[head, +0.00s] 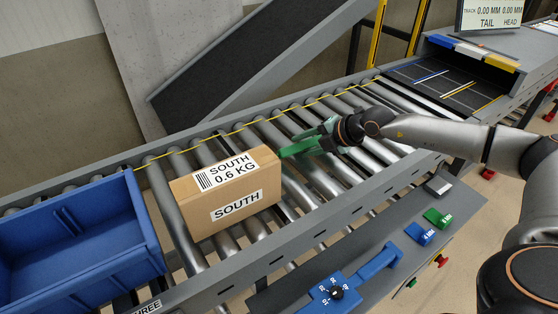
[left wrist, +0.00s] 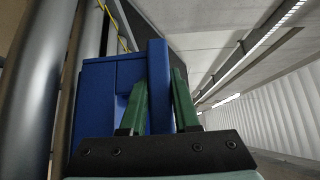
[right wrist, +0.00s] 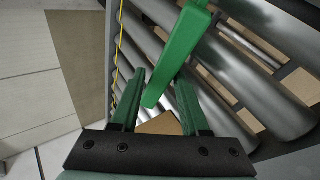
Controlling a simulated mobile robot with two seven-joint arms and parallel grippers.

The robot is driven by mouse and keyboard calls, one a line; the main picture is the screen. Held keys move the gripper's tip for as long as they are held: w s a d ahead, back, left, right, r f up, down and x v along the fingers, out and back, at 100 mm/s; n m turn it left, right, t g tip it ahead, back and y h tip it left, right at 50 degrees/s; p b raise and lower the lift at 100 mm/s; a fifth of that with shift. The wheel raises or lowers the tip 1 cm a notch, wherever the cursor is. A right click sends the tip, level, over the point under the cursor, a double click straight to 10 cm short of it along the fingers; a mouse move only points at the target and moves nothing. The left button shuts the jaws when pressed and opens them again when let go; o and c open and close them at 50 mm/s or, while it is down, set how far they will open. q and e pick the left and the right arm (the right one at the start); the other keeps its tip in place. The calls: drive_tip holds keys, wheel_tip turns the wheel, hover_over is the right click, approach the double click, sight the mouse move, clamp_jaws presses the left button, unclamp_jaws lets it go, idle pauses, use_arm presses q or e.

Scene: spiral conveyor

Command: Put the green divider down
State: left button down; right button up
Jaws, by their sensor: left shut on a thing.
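The green divider (head: 300,148) is a bright green bar on or just above the rollers, by the right end of the cardboard box. My right gripper (head: 326,132) is at the divider. In the right wrist view the divider (right wrist: 178,55) runs aslant between the fingertips (right wrist: 159,82); a gap shows on its left side, and I cannot tell whether the fingers clamp it. My left gripper (left wrist: 158,82) is shut on a wall of the blue bin (left wrist: 159,100). The left gripper is out of the head view.
The cardboard box (head: 225,190), labelled SOUTH 0.6 KG, sits on the rollers between the blue bin (head: 148,225) and the divider. A control panel (head: 395,245) with blue and green buttons lies in front. Bare rollers (head: 385,130) stretch beyond the divider at right.

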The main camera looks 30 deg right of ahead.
drive_tip(key=v, duration=0.8)
drive_tip(key=shift+r, duration=0.1)
idle(0.4)
use_arm(q)
drive_tip(key=c, duration=0.6)
unclamp_jaws()
use_arm(e)
drive_tip(key=r, duration=0.2)
drive_tip(key=s+r, duration=0.1)
drive_tip(key=r, duration=0.2)
drive_tip(key=s+d+r, duration=0.1)
drive_tip(key=r, duration=0.2)
use_arm(q)
drive_tip(key=shift+o, duration=0.2)
drive_tip(key=shift+s, duration=0.1)
